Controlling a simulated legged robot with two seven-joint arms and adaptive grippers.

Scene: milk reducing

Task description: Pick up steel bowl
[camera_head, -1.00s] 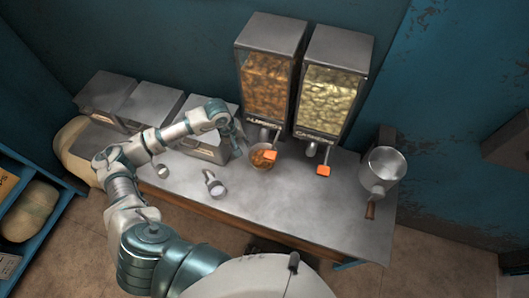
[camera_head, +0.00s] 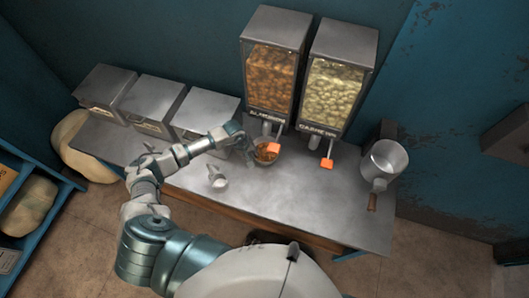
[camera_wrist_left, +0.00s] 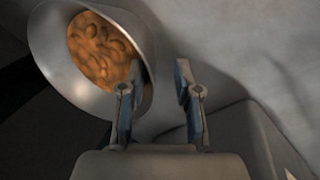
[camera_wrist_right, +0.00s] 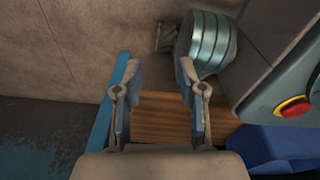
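The steel bowl (camera_head: 262,160) with brown almonds in it stands on the metal table under the almond dispenser's spout. My left gripper (camera_head: 247,151) is at the bowl's left side. In the left wrist view the bowl (camera_wrist_left: 57,62) appears tilted at the upper left. The left gripper (camera_wrist_left: 157,88) is open there, with the bowl's near rim between its fingers. One finger overlaps the bowl's opening, and a gap shows between the rim and the other finger. My right gripper (camera_wrist_right: 160,82) is open and empty in the right wrist view, outside the head view.
The almond dispenser (camera_head: 271,80) and cashew dispenser (camera_head: 333,92) stand behind the bowl, with orange handles in front. A metal pot (camera_head: 385,160) is at the table's right end. A small metal cup (camera_head: 217,177) stands left of the bowl. Metal boxes (camera_head: 150,103) line the back left.

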